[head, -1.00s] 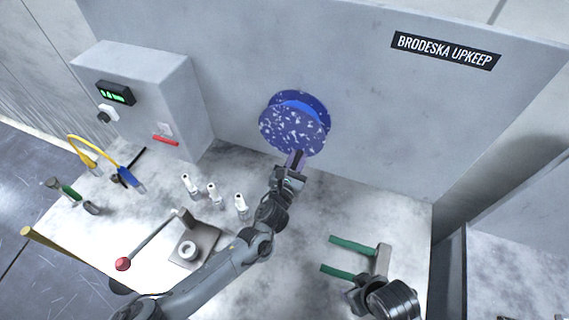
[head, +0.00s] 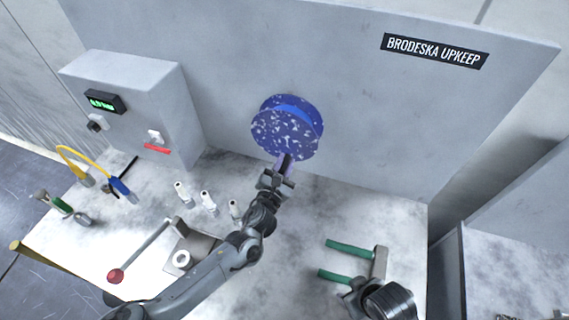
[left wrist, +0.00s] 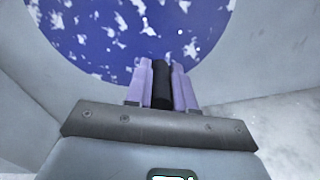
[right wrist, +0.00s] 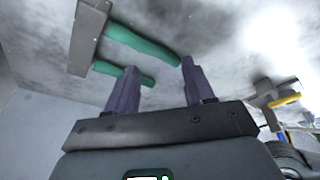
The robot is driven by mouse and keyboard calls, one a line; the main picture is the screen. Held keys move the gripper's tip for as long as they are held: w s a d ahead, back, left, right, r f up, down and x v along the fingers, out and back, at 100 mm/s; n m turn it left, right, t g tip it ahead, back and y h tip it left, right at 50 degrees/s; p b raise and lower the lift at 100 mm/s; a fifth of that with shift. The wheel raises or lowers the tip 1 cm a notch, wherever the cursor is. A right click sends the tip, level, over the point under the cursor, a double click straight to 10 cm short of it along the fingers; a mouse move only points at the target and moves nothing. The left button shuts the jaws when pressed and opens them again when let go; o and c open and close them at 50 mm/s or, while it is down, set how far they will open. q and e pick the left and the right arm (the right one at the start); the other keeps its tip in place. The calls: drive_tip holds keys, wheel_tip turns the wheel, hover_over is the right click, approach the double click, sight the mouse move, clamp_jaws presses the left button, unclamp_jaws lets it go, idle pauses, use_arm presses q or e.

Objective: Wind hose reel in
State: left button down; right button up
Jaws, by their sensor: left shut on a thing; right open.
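The hose reel (head: 286,130) is a blue drum with white speckles, mounted on the grey upright panel. My left gripper (head: 283,167) is at the reel's lower edge. In the left wrist view its purple fingers (left wrist: 162,84) are shut on a black crank handle (left wrist: 161,82) in front of the speckled reel face (left wrist: 120,30). My right gripper (right wrist: 155,85) is open and empty. It is beside a bracket with two green prongs (right wrist: 140,45), which also shows in the head view at the lower right (head: 350,248).
Several white fittings (head: 207,200), a red-knobbed lever (head: 116,276) and a yellow-blue hose (head: 95,165) are on the bench. The bench below the reel is mostly clear.

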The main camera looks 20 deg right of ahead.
use_arm(q)
drive_tip(key=c, duration=1)
unclamp_jaws()
drive_tip(key=shift+r, duration=0.1)
drive_tip(key=shift+o, duration=0.2)
drive_tip(key=shift+s+a, duration=0.1)
drive_tip(key=v, duration=1)
drive_tip(key=shift+s+a, duration=0.15)
drive_tip(key=shift+s, duration=0.05)
